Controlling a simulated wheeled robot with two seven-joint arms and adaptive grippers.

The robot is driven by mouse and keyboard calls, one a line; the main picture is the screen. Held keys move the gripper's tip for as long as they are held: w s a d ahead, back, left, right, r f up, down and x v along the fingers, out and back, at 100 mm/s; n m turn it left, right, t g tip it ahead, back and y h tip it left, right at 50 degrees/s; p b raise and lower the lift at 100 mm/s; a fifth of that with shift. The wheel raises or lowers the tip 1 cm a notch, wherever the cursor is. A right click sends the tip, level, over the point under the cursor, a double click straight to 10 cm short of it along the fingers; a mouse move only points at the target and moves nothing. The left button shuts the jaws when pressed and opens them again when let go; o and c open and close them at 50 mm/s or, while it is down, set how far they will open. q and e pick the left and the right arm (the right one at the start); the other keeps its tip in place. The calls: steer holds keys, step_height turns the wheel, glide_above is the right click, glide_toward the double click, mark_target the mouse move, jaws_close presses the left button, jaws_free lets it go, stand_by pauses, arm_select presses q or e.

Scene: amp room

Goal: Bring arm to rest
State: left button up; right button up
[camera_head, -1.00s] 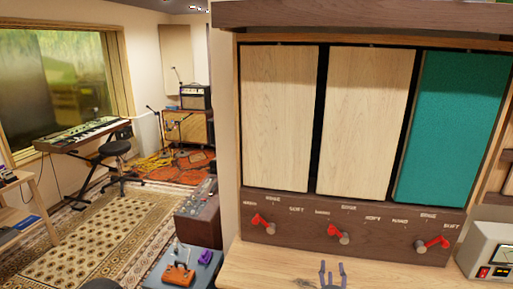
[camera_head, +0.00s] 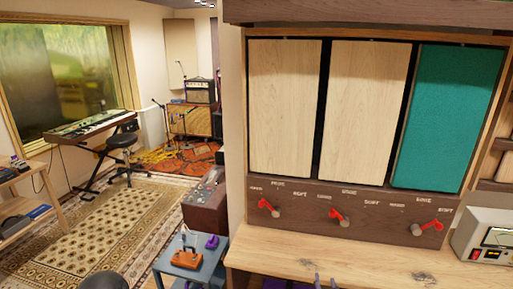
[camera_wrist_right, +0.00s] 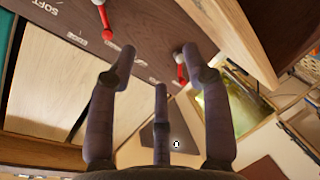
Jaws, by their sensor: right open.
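My right gripper (camera_wrist_right: 162,75) shows in the right wrist view with its three dark fingers spread apart and nothing between them. In the head view only its fingertips (camera_head: 325,281) show at the bottom edge, in front of the wooden desk (camera_head: 375,262). The fingers look clear of the panel with red-handled knobs (camera_head: 340,217). The rest of the right arm is out of the head view. My left gripper is not in view.
Above the knobs stand two pale wood panels (camera_head: 285,110) and one teal panel (camera_head: 438,118). A metering box (camera_head: 485,240) sits at the desk's right. A blue-grey stand with an orange device (camera_head: 187,259) is at left. Patterned rug floor lies open beyond.

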steer(key=s+a+f+m+g+y, duration=0.2)
steer(key=s+a+f+m+g, duration=0.15)
steer(key=s+f, duration=0.4)
steer(key=s+a+f+m+g+y, duration=0.25)
steer(key=s+f+m+g, duration=0.2)
steer(key=f, duration=0.65)
steer(key=s+a+f+m+g+y, duration=0.1)
steer(key=s+a+f+m+g, duration=0.2)
steer(key=s, duration=0.6)
steer(key=s+a+f+m+g, duration=0.3)
steer(key=s+f+m, duration=0.1)
steer(key=s, duration=0.5)
steer(key=shift+f+g+y, duration=0.2)
steer(key=shift+g+y, duration=0.1)
steer(key=shift+y, duration=0.05)
steer(key=shift+d, duration=0.1)
